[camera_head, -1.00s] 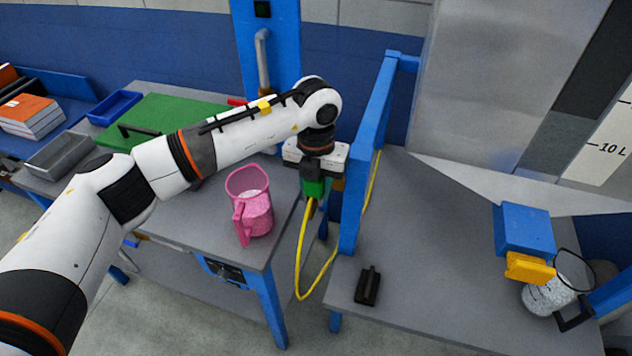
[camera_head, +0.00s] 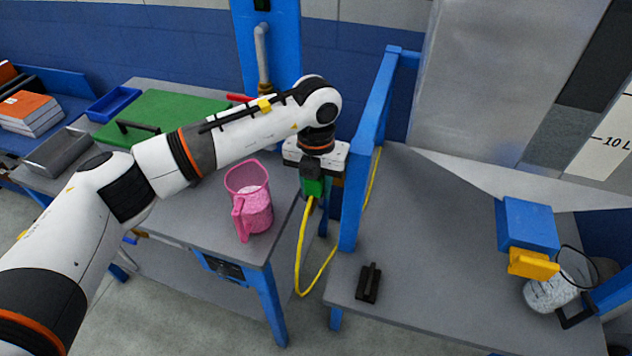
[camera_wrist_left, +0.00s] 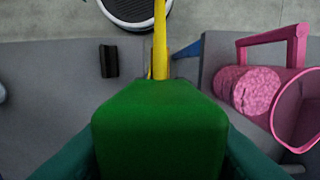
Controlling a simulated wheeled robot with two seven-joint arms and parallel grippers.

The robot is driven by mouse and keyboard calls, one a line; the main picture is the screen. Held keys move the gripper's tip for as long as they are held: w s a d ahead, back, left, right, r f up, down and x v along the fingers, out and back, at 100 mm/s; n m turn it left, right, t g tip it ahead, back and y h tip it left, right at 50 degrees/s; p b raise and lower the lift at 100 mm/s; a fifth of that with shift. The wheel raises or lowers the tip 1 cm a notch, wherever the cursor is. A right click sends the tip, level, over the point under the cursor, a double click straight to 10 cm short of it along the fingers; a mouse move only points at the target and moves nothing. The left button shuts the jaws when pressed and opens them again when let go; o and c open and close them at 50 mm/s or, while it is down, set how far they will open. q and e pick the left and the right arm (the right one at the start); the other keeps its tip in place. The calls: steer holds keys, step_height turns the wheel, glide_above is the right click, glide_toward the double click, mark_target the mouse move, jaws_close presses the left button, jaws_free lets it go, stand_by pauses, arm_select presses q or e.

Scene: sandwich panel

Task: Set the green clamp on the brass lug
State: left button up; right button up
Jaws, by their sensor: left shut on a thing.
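The green clamp (camera_head: 313,187) hangs from my left gripper (camera_head: 315,172), with a yellow cable (camera_head: 301,255) running down from it. My left gripper is shut on the clamp, beside the blue frame between the two tables. The clamp also fills the middle of the left wrist view (camera_wrist_left: 160,130), between the dark fingers. A small brass-coloured patch (camera_head: 338,183) shows just right of the clamp, by the blue post; I cannot tell whether it is the lug or whether the clamp touches it. My right gripper is not in view.
A pink jug (camera_head: 250,205) stands on the left table near its right edge. A black block (camera_head: 368,283) lies on the right table. A blue post (camera_head: 366,165) rises close to the clamp. A gap separates the tables.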

arm_select(q)
steer(key=shift+f, duration=0.25)
steer(key=o, duration=1.1)
steer(key=shift+o, duration=0.2)
